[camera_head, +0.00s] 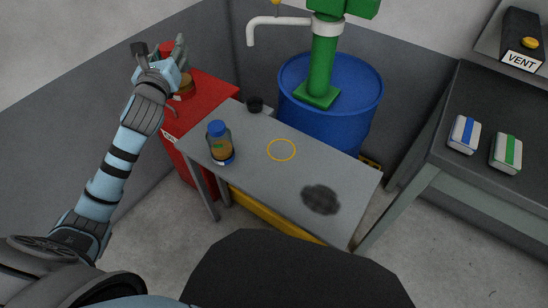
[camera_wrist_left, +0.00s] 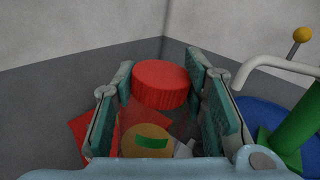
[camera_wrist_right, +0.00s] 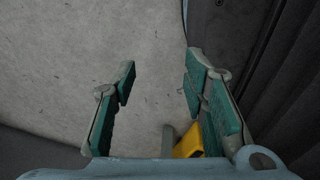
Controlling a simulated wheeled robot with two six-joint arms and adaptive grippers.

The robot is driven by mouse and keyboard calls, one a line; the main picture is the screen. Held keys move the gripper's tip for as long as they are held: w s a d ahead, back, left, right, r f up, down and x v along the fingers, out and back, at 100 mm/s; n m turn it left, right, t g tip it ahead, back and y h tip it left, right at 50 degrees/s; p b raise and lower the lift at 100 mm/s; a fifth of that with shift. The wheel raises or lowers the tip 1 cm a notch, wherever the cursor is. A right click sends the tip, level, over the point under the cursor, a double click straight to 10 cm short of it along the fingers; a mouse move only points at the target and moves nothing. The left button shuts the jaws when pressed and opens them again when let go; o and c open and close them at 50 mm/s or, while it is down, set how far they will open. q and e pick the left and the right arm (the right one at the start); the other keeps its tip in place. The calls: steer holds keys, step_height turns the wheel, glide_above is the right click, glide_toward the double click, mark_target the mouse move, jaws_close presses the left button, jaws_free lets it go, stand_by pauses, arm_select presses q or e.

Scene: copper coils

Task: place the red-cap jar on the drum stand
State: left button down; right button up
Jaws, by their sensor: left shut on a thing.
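The red-cap jar (camera_wrist_left: 160,88) is between the fingers of my left gripper in the left wrist view. Its clear body shows amber contents and a green label. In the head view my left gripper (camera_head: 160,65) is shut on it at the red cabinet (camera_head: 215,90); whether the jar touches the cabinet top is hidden. The grey stand (camera_head: 250,180) in front of the blue drum has a yellow ring (camera_head: 281,139) on its top. My right gripper (camera_wrist_right: 158,90) is open and empty over the floor in its wrist view; the head view does not show it.
The blue drum (camera_head: 355,100) with a green pump (camera_head: 323,65) stands behind. A dark bench (camera_head: 490,185) is at right. The ring area is clear.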

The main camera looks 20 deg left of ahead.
mark_target(182, 94)
arm_select(q)
steer(key=shift+w+a+f+n+g+y, duration=0.2)
steer(key=shift+w+a+n+g+y, duration=0.15)
steer(key=shift+n+y, duration=0.2)
steer(key=shift+s+f, duration=0.15)
steer(key=shift+f, duration=0.25)
step_height(182, 94, down, 12)
steer(key=b, duration=0.7)
steer(key=shift+f, duration=0.1)
arm_select(e)
step_height(182, 94, down, 7)
steer(key=d, duration=0.2)
arm_select(q)
step_height(182, 94, down, 7)
steer(key=b, duration=0.4)
arm_select(e)
steer(key=w+a+f+t, duration=0.1)
steer(key=w+a+t, duration=0.1)
steer(key=w, duration=0.7)
steer(key=shift+w+a+m, duration=0.3)
steer(key=shift+w+a, duration=0.1)
arm_select(q)
steer(key=shift+f, duration=0.1)
arm_select(e)
steer(key=shift+f, duration=0.1)
arm_select(q)
steer(key=c, duration=1)
jaws_free()
